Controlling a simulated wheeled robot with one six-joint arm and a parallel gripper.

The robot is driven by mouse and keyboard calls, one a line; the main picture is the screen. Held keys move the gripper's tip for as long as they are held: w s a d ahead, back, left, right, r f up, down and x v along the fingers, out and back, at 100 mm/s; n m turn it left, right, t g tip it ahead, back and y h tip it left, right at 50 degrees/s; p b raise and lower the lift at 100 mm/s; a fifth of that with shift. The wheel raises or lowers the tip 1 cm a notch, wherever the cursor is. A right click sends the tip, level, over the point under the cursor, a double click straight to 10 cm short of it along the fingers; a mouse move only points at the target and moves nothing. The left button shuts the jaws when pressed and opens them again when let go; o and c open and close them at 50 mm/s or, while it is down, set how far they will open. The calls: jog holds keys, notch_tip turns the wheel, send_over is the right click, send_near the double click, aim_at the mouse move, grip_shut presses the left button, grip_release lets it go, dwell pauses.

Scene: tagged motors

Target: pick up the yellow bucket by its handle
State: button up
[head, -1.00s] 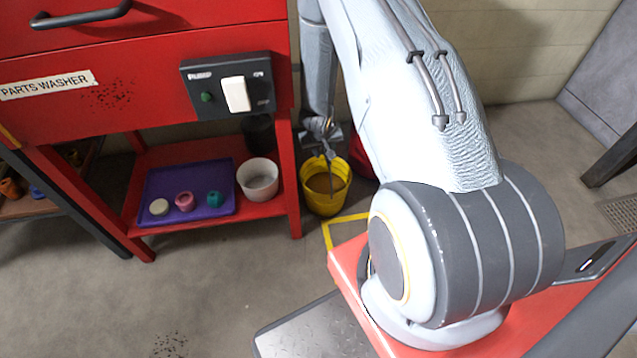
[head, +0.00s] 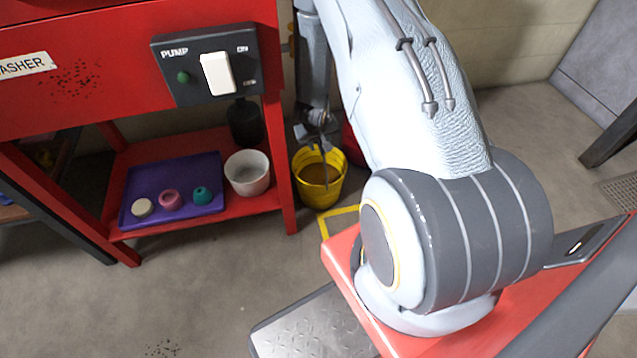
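The yellow bucket (head: 319,195) stands on the floor just right of the red parts washer's leg, with brownish contents showing inside. Its handle cannot be made out clearly. My gripper (head: 325,172) points down over the bucket, with its finger tips at or just inside the mouth as seen from here. The fingers are small and dark, and I cannot tell whether they are open or shut, or whether they touch the handle.
The red parts washer (head: 100,90) stands at left, its leg close beside the bucket. Its lower shelf holds a purple tray (head: 150,217) with small parts, a white tub (head: 247,180) and a dark bottle (head: 245,122). A red object (head: 353,148) sits behind the bucket. Floor in front is open.

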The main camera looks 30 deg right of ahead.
jog(key=shift+w+d+f, duration=0.1)
jog(key=shift+w+f, duration=0.1)
jog(key=shift+f, duration=0.35)
grip_shut()
jog(key=shift+w+d+r, duration=0.1)
jog(key=shift+w+r, duration=0.05)
jog(key=shift+r, duration=0.05)
notch_tip(320, 180, up, 10)
jog(key=p, duration=0.2)
jog(key=shift+f+p, duration=0.15)
jog(key=shift+p, duration=0.2)
jog(key=shift+r+p, duration=0.65)
jog(key=shift+p, duration=0.15)
jog(key=shift+r+p, duration=1)
jog(key=shift+p, duration=0.55)
